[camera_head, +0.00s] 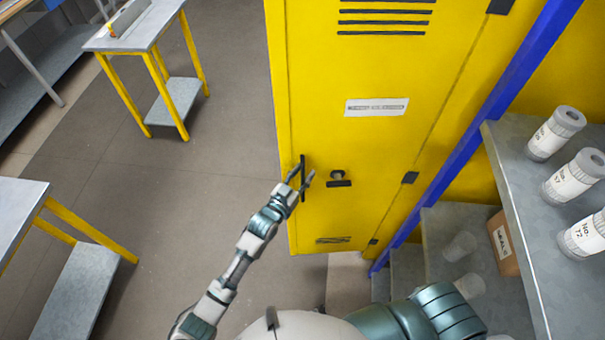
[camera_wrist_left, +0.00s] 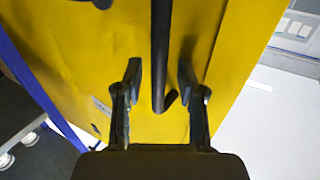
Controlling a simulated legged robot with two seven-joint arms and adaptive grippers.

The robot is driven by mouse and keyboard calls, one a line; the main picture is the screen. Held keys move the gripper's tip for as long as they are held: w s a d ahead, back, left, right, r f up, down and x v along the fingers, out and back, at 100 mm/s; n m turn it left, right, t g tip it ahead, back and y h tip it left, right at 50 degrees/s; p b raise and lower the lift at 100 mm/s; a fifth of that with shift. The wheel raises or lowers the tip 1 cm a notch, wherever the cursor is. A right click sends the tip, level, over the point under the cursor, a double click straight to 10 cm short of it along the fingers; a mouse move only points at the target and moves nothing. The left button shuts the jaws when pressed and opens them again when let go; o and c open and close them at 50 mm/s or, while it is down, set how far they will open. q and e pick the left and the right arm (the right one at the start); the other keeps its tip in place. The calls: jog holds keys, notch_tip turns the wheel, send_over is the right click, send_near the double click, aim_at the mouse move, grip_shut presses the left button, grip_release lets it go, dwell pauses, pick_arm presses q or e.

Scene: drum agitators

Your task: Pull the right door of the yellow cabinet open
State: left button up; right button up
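The tall yellow door (camera_head: 375,160) faces me, with vent slots at the top, a white label and dark hinges along its right side by a blue post. A dark vertical bar handle (camera_head: 302,178) is near its left edge. My left gripper (camera_head: 303,180) is at the handle. In the left wrist view, the handle (camera_wrist_left: 160,50) runs between the two open fingers (camera_wrist_left: 160,85), with a gap on each side. A dark latch (camera_head: 339,180) is just right of the handle. My right gripper is out of view.
A grey shelf (camera_head: 515,190) with several white labelled bottles stands close on the right. A brown box (camera_head: 503,243) is below it. Grey tables with yellow legs (camera_head: 145,25) stand at the left. The floor (camera_head: 150,210) left of the door is clear.

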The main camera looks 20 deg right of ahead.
pick_arm(q)
jog(key=shift+s, duration=0.1)
jog(key=v, duration=1.2)
jog(key=shift+d+f, duration=0.1)
